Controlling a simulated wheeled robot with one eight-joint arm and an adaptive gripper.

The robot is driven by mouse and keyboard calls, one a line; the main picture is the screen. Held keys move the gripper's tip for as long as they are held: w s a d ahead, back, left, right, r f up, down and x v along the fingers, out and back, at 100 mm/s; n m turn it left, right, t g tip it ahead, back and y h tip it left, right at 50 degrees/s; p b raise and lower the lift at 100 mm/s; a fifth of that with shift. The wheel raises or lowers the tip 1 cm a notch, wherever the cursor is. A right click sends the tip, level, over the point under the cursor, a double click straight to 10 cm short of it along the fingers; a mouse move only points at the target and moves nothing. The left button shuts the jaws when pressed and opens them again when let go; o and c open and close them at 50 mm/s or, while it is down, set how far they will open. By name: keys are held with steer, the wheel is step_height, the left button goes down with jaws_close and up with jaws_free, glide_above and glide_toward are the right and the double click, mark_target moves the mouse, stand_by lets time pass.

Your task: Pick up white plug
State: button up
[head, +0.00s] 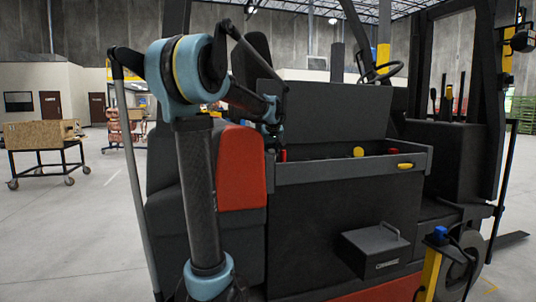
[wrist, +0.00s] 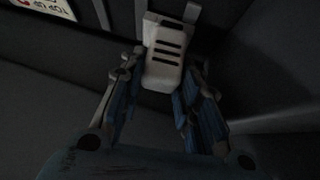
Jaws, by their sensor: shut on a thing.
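The white plug (wrist: 164,62) is a pale block with dark slots across its face, at the top middle of the wrist view. My gripper (wrist: 157,84) has its blue-padded fingers on both sides of the plug's lower end and is shut on it. The picture is dark, so the exact contact of the pads is hard to see. In the head view my gripper (head: 271,132) is small and dark at the left end of the open bin, and the plug cannot be made out there.
The open grey bin (head: 345,171) on the forklift holds a yellow round item (head: 358,152) and red items. Its walls and the raised dark panel (head: 338,110) stand close to my arm. A red seat part (head: 241,168) is just left. A label (wrist: 48,8) shows in the wrist view.

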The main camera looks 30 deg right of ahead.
steer(key=s, duration=0.1)
steer(key=s+a, duration=0.1)
steer(key=s, duration=0.1)
steer(key=s+a, duration=0.1)
steer(key=shift+s+a, duration=0.15)
steer(key=shift+s, duration=0.15)
steer(key=shift+w+r, duration=0.15)
steer(key=shift+r, duration=6.8)
step_height(320, 180, up, 6)
glide_above(271, 152)
steer(key=s+a, duration=0.2)
steer(key=shift+s, duration=0.15)
